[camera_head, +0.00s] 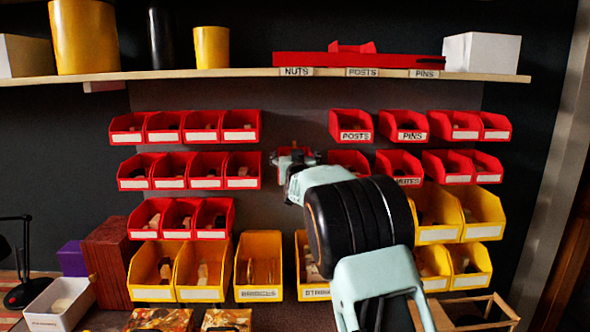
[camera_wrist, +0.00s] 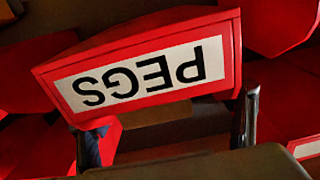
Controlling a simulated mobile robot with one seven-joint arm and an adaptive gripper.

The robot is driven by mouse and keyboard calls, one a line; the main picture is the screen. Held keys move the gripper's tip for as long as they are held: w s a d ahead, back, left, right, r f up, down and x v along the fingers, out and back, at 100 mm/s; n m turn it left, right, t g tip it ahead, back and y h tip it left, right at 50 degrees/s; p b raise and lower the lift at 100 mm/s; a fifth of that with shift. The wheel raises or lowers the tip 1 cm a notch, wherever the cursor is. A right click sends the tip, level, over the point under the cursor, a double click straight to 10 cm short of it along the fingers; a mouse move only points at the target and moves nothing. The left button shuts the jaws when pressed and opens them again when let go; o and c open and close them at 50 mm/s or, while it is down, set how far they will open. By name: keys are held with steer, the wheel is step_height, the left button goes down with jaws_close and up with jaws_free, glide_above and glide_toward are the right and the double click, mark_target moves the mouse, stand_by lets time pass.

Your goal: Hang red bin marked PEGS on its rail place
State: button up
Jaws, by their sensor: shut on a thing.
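The red bin marked PEGS (camera_wrist: 215,28) fills the middle of the wrist view, its white label upside down and slightly tilted. My gripper (camera_wrist: 166,132) is shut on it, with one finger at each side low in the picture. In the head view the gripper (camera_head: 297,163) is at the wall, at the gap in the second row of red bins. Only a small red part of the held bin (camera_head: 285,151) shows there; the gripper hides the rest. I cannot tell whether the bin touches the rail.
Red bins (camera_head: 240,126) hang in rows left and right of the gap, including one marked POSTS (camera_head: 354,136) and one marked PINS (camera_head: 411,136). Yellow bins (camera_head: 257,294) are below. A shelf (camera_head: 200,75) runs above. The upper row's gap is bare wall (camera_head: 295,122).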

steer(key=shift+w+r+p, duration=0.1)
steer(key=shift+w+p, duration=0.4)
steer(key=shift+w, duration=0.45)
stand_by(0.6)
steer(key=shift+f+b, duration=0.95)
steer(key=shift+f, duration=0.2)
stand_by(0.6)
steer(key=o, duration=1.4)
steer(key=shift+c, duration=0.2)
steer(key=shift+s, duration=0.2)
